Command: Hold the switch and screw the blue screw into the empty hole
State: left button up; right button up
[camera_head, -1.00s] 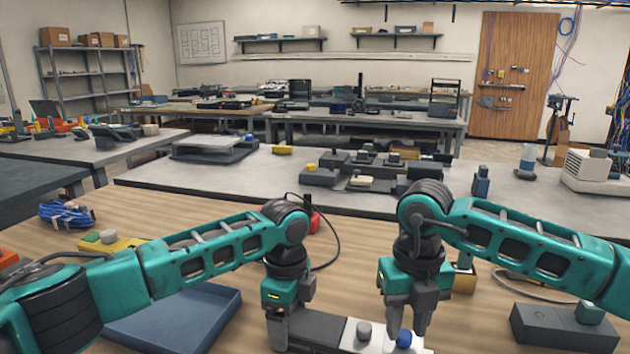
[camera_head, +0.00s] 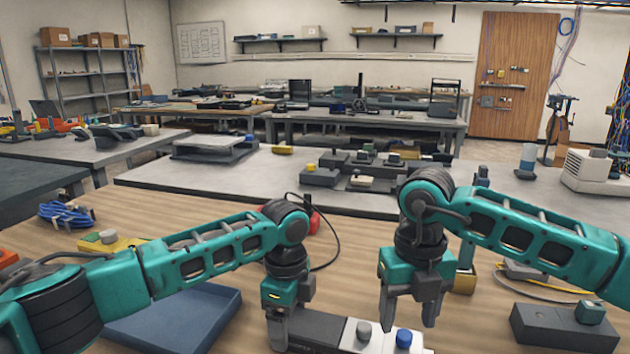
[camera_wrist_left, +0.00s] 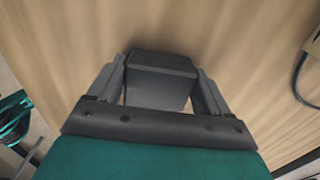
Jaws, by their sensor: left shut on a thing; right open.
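The switch (camera_head: 322,328) lies on the wooden table at the bottom of the head view, a dark body with a light plate at its right end. A grey screw (camera_head: 364,331) and the blue screw (camera_head: 403,338) stand upright on that plate. My left gripper (camera_head: 277,335) is shut on the switch's left end; the left wrist view shows the dark block (camera_wrist_left: 160,82) between its fingers. My right gripper (camera_head: 408,318) is open and empty, just above and behind the blue screw, apart from it. The hole under the blue screw is hidden.
A blue tray (camera_head: 185,318) lies left of the switch. A yellow block (camera_head: 110,243) and a blue cable coil (camera_head: 65,215) lie at the left. A red object (camera_head: 314,222) stands behind my left gripper.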

aim_at(403, 342)
jog(key=c, duration=0.4)
jog(key=shift+o, duration=0.2)
jog(key=n, duration=0.6)
jog(key=shift+n, duration=0.3)
jog(key=n, duration=0.6)
jog(key=shift+n, duration=0.4)
jog(key=n, duration=1.4)
jog(key=shift+f, duration=1.5)
